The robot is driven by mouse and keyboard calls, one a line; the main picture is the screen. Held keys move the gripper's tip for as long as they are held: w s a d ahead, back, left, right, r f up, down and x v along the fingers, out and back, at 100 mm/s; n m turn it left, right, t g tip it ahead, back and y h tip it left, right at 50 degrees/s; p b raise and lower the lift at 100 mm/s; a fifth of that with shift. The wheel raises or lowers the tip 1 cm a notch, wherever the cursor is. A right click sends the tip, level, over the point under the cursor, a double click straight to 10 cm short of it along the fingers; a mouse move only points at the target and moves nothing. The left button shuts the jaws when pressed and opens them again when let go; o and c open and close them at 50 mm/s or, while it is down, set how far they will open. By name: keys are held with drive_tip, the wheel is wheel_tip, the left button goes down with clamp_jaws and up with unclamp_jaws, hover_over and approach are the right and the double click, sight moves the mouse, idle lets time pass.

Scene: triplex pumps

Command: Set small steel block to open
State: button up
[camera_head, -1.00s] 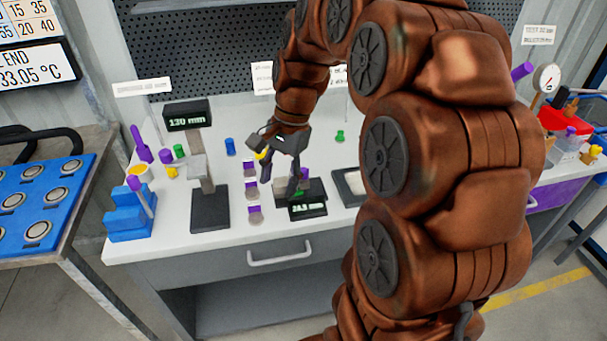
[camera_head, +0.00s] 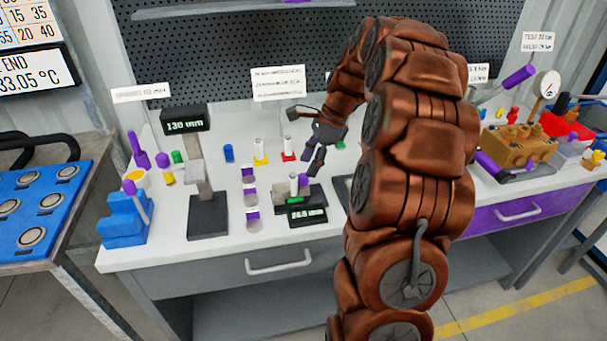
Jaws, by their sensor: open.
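My gripper (camera_head: 314,168) is open, its dark fingers pointing down above the right side of a small black scale. The scale (camera_head: 309,216) has a lit green display. A small white and green cylinder (camera_head: 294,184) stands upright on it, apart from the fingers. A small grey steel-looking block (camera_head: 198,172) sits on the upright stand under the 130 mm display (camera_head: 185,119); I cannot tell whether it is the task's block. No open or shut setting is readable on it.
A blue holder (camera_head: 125,218) stands at the bench's left end. Several purple and white pieces (camera_head: 251,197) line up left of the scale. White cylinders on yellow and red bases stand behind. A brass-coloured pump block (camera_head: 518,145) with a gauge (camera_head: 547,84) is at right.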

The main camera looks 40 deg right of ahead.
sight(304, 175)
drive_tip(key=shift+p+x, duration=0.3)
drive_tip(key=shift+x, duration=2.05)
clamp_jaws()
